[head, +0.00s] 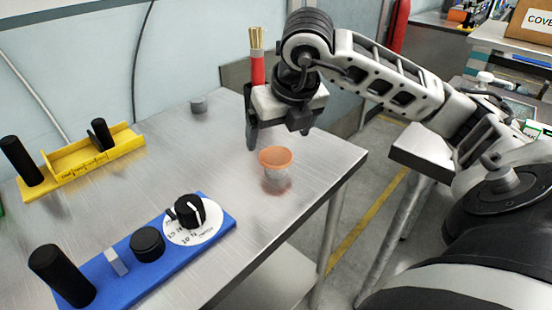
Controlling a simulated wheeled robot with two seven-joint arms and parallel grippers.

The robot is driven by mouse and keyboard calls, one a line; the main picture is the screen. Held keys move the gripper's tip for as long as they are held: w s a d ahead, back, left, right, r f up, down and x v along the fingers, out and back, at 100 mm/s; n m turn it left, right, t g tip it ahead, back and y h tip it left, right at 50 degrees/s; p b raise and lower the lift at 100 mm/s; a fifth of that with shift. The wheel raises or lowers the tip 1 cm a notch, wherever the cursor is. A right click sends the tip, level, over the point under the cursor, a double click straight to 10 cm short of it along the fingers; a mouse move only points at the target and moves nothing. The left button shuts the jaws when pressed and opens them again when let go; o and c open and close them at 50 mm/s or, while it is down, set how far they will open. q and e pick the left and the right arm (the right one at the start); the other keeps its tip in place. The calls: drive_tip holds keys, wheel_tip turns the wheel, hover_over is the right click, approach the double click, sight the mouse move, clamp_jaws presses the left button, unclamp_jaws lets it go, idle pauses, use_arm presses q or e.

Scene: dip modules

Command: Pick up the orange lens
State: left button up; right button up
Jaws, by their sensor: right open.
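The orange lens (276,157) is a shallow orange disc. It sits on top of a small pale support on the metal table, near the table's right side. My right gripper (278,138) is open and points down, just above and behind the lens in the picture. One finger shows to the left of the lens; the other is at the right, under the wrist. Nothing shows between the fingers. My left gripper is not in the head view.
The metal table (160,190) holds a blue panel (195,240) with black knobs and a dial, and a yellow rack (85,165) with black cylinders. A small grey cylinder (198,105) stands at the back.

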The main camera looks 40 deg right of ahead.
sight(276, 156)
drive_tip(key=x, duration=0.4)
drive_tip(key=shift+s+d+f, duration=0.15)
drive_tip(key=shift+d+f, duration=0.1)
drive_tip(key=shift+f, duration=0.15)
drive_tip(key=shift+w+d+f, duration=0.1)
drive_tip(key=shift+w+f, duration=0.15)
drive_tip(key=shift+f, duration=0.25)
drive_tip(key=c, duration=1.1)
